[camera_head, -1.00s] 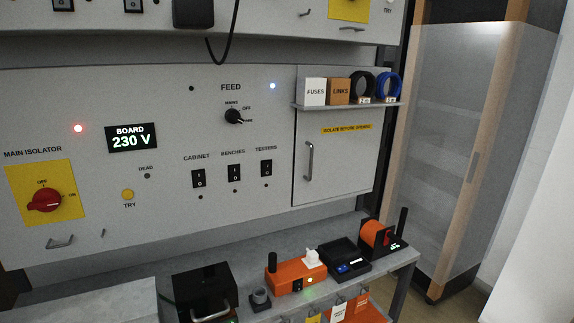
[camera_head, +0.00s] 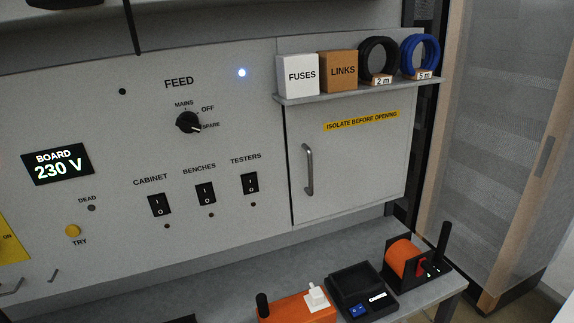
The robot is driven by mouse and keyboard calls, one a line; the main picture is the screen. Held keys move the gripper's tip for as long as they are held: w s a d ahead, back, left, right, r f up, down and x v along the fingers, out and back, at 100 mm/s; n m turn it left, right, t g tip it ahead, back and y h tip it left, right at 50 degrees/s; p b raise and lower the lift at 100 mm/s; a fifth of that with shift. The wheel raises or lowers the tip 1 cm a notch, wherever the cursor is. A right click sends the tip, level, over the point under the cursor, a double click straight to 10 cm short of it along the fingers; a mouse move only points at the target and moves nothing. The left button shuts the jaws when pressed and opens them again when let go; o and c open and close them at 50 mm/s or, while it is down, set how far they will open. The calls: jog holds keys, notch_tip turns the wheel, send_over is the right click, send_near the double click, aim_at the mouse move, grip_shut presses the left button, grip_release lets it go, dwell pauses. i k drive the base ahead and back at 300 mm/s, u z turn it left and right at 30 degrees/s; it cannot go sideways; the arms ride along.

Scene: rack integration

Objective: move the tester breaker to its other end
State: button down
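The TESTERS breaker (camera_head: 250,183) is a black rocker switch marked I above O. It is the right one of three on the grey panel (camera_head: 110,130), right of the BENCHES breaker (camera_head: 206,194) and the CABINET breaker (camera_head: 159,205). Which end of the rocker is pressed in is too small to tell. A small dark lamp (camera_head: 253,204) sits below it. My gripper does not show in the view.
The shelf (camera_head: 360,90) juts out at the upper right, with fuse and link boxes and two cable coils. The cabinet door handle (camera_head: 308,169) sticks out right of the breaker. The bench (camera_head: 225,283) below holds several devices. The panel face around the breaker is clear.

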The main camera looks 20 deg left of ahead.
aim_at(250, 181)
jog(key=u, duration=0.4)
jog(key=i, duration=1.05)
jog(key=u, duration=0.8)
